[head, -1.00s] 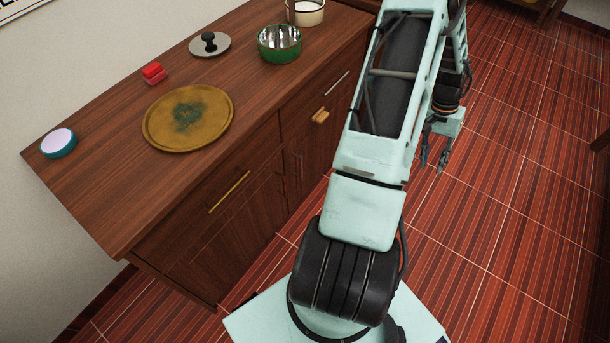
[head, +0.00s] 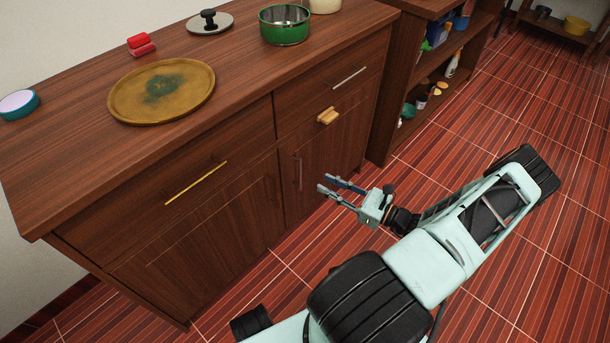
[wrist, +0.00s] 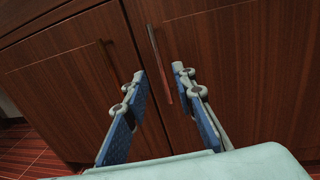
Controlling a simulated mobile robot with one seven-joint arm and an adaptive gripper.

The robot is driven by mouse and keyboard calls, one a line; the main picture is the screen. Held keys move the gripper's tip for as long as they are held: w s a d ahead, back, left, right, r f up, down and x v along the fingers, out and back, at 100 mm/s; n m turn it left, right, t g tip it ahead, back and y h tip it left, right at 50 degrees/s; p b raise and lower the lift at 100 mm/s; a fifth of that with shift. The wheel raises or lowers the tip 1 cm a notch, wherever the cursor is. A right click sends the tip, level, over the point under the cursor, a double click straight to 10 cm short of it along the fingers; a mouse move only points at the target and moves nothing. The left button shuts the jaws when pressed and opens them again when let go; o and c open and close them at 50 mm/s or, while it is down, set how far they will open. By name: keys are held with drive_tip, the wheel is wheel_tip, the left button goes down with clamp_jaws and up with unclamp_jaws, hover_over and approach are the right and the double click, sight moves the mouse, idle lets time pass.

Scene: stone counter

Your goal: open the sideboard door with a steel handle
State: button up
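The wooden sideboard (head: 225,235) has two lower doors. The right door (head: 335,150) carries a slim upright steel handle (head: 298,172) near its left edge. In the wrist view this steel handle (wrist: 160,63) stands between my fingertips in the picture, beyond them. A darker upright handle (wrist: 108,62) is on the left door (wrist: 60,85). My gripper (head: 324,184) is open and empty, pointing at the doors a short way in front of the steel handle, with a gap in the head view. Both fingers also show in the wrist view (wrist: 158,74). Both doors are shut.
The drawers above have a brass bar (head: 196,183), a steel bar (head: 348,77) and a wooden pull (head: 327,116). A tray (head: 118,100), green pot (head: 284,38), red item (head: 141,44) and lid (head: 210,26) sit on top. A shelf (head: 412,60) stands to the right. Floor in front is open.

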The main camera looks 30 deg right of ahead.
sight(301, 172)
drive_tip(key=b+x, duration=0.2)
drive_tip(key=x, duration=0.8)
drive_tip(key=shift+a, duration=0.2)
drive_tip(key=shift+c, duration=0.5)
clamp_jaws()
